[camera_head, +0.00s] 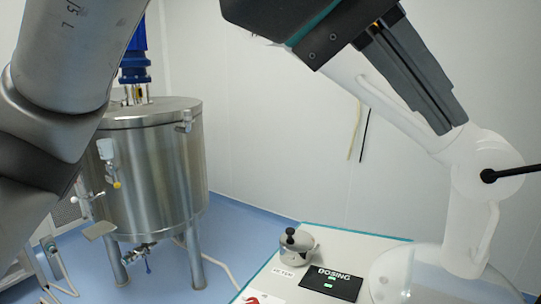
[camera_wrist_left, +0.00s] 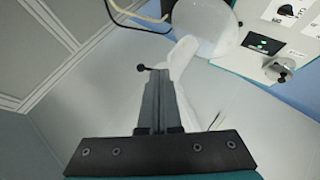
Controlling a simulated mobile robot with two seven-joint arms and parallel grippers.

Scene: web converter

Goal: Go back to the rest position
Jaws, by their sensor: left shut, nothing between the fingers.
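My left gripper (camera_head: 455,128) hangs at the upper right of the head view, in front of a white machine (camera_head: 470,220) with a black knob (camera_head: 488,175). Its dark fingers are shut together with nothing between them. In the left wrist view the left gripper (camera_wrist_left: 158,72) is also shut and empty, pointing towards the white machine (camera_wrist_left: 180,58). The fingers look apart from the machine, though the exact gap is hard to judge. A grey arm link of mine fills the left of the head view. My right gripper is not in view.
A table (camera_head: 345,240) holds a small metal pot (camera_head: 295,247) with a black knob, a black DOSING panel (camera_head: 331,284) and a clear round cover (camera_head: 395,272). A large steel tank (camera_head: 155,170) stands on the blue floor (camera_head: 235,230). A white wall (camera_head: 270,120) is behind.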

